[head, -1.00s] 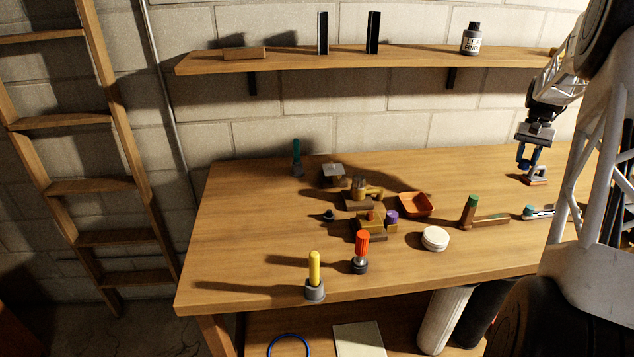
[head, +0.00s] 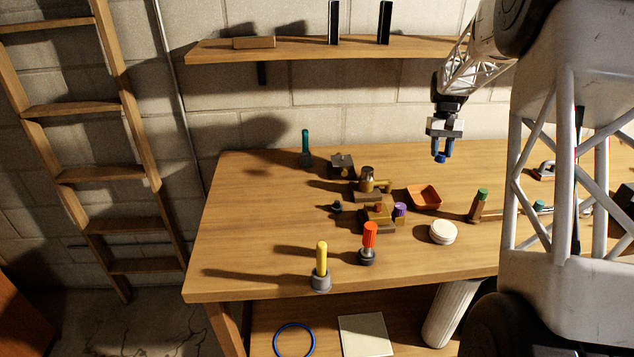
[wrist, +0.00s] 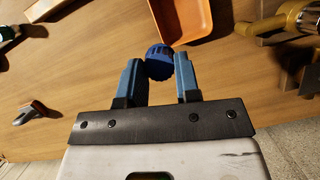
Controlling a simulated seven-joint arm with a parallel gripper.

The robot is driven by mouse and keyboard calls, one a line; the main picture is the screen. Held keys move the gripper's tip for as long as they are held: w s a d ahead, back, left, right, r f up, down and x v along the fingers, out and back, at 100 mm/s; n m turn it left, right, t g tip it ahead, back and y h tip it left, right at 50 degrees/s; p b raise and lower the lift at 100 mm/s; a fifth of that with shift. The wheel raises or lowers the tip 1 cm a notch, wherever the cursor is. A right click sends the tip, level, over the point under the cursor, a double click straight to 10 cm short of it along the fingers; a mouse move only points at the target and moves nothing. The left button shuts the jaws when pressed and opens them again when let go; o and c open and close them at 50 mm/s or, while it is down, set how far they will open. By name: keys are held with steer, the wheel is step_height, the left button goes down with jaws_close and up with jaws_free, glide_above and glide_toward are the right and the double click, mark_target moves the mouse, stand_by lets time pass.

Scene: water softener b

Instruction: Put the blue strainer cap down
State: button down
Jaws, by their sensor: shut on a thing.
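The blue strainer cap (wrist: 159,62) is a small round cap with a ribbed edge. My gripper (wrist: 160,78) is shut on it, with the cap between the two blue fingertips in the wrist view. In the head view my gripper (head: 441,154) hangs above the back of the workbench (head: 260,210), with the blue cap (head: 440,158) at its tips. The cap is in the air, clear of the bench top.
An orange tray (head: 425,197) lies below and left of my gripper. A brass valve assembly (head: 372,187), a white round lid (head: 443,232), a green-topped tool (head: 481,203), and red (head: 370,236) and yellow (head: 321,263) handled tools stand around. The bench's left part is mostly clear.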

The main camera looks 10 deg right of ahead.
steer(key=a+f+n, duration=0.1)
steer(key=a, duration=0.6)
steer(key=a+f+n+h, duration=0.1)
steer(key=a+n, duration=0.1)
steer(key=a, duration=0.6)
steer(key=a+f+n, duration=0.1)
steer(key=a, duration=0.6)
steer(key=shift+a+n, duration=0.3)
steer(key=shift+a, duration=0.1)
steer(key=s+a+f+n, duration=0.1)
steer(key=a, duration=0.3)
steer(key=s+a+f+n+h, duration=0.1)
steer(key=s+a+f, duration=0.1)
steer(key=a, duration=0.2)
steer(key=s+a+f+n, duration=0.1)
steer(key=a+f, duration=0.1)
steer(key=a, duration=0.2)
steer(key=shift+s+t+h, duration=0.3)
steer(key=shift+s, duration=0.1)
glide_above(318, 181)
steer(key=shift+w+a+f, duration=0.4)
steer(key=shift+f, duration=0.3)
steer(key=shift+f, duration=1.75)
steer(key=shift+f, duration=0.2)
